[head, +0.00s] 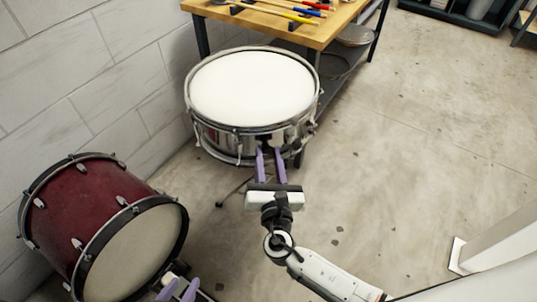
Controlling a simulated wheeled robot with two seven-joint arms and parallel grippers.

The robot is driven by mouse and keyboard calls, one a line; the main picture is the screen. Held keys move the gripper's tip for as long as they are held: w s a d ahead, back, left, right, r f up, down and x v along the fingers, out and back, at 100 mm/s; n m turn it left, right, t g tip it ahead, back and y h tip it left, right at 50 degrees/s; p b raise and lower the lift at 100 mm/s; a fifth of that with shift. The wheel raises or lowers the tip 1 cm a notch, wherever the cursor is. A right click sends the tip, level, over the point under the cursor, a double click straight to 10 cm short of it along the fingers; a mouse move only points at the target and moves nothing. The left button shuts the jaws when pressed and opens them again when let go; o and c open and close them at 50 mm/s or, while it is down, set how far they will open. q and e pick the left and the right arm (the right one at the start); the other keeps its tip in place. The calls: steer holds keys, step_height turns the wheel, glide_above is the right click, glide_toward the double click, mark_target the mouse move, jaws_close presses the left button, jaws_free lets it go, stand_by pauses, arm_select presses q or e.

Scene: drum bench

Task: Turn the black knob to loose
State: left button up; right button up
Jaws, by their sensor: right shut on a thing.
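A silver snare drum (252,90) with a white head stands on a low stand in front of the workbench. The black knob (270,147) is on the near side of the drum's shell, small and mostly hidden by my fingers. My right gripper (270,153) reaches up to it with two purple fingers and is shut on it. The knob's marking or turn position is too small to read. My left gripper (178,287) is low at the bottom edge, beside the red drum, its two purple fingers apart with nothing seen between them.
A dark red drum (85,215) lies on its side at the lower left, close to my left gripper. A wooden workbench (345,18) with several tools stands behind the snare. A block wall (90,75) closes off the left. The concrete floor at the right is mostly clear.

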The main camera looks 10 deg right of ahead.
arm_select(q)
steer(key=shift+s, duration=0.1)
arm_select(e)
steer(key=shift+n, duration=0.6)
arm_select(q)
steer(key=shift+r, duration=0.15)
arm_select(e)
steer(key=o, duration=1.1)
steer(key=shift+c, duration=0.2)
